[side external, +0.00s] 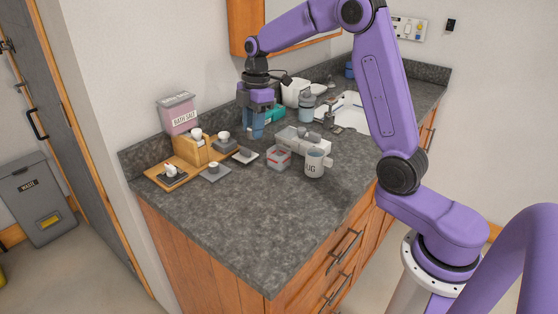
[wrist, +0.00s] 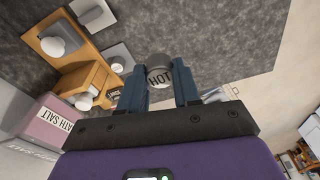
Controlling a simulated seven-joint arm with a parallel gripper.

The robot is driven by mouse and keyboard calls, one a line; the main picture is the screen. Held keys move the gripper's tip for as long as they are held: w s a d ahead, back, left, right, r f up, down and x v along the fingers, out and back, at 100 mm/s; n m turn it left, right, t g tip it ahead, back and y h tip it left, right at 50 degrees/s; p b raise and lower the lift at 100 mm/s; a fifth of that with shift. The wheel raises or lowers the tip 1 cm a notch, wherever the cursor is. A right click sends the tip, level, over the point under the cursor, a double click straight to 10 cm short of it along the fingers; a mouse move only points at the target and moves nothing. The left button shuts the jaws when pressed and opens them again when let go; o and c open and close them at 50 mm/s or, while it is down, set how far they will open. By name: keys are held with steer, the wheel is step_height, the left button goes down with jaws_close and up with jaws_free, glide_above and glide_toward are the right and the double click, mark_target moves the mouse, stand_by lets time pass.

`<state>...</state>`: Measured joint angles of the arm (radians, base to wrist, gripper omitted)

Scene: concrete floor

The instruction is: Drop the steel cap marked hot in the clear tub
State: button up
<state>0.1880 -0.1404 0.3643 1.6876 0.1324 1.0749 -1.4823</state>
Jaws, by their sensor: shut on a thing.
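My gripper (side external: 257,133) is above the counter at the back, beside the wooden stand. In the wrist view my gripper (wrist: 160,88) has its two blue fingers closed on a round grey steel cap (wrist: 158,72) with HOT on its face. The cap cannot be made out in the side view. A small clear-looking tub (side external: 278,157) with red on it sits on the counter, in front of my gripper and to its right. Its contents are too small to tell.
A wooden stand (side external: 190,150) with white-knobbed pieces and a pink BATH SALT box (side external: 178,114) are at left. A sink (side external: 350,113) is behind. The counter's front (side external: 250,220) is clear.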

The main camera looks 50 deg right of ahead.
steer(key=d+r, duration=0.2)
steer(key=d, duration=1)
step_height(320, 180, down, 6)
steer(key=shift+s+f, duration=0.15)
steer(key=shift+s, duration=0.1)
steer(key=o, duration=1.1)
steer(key=r, duration=0.5)
steer(key=d+r, duration=0.1)
steer(key=r, duration=0.5)
steer(key=d+r, duration=0.1)
steer(key=r, duration=0.5)
steer(key=shift+s+r, duration=0.15)
steer(key=shift+s, duration=0.1)
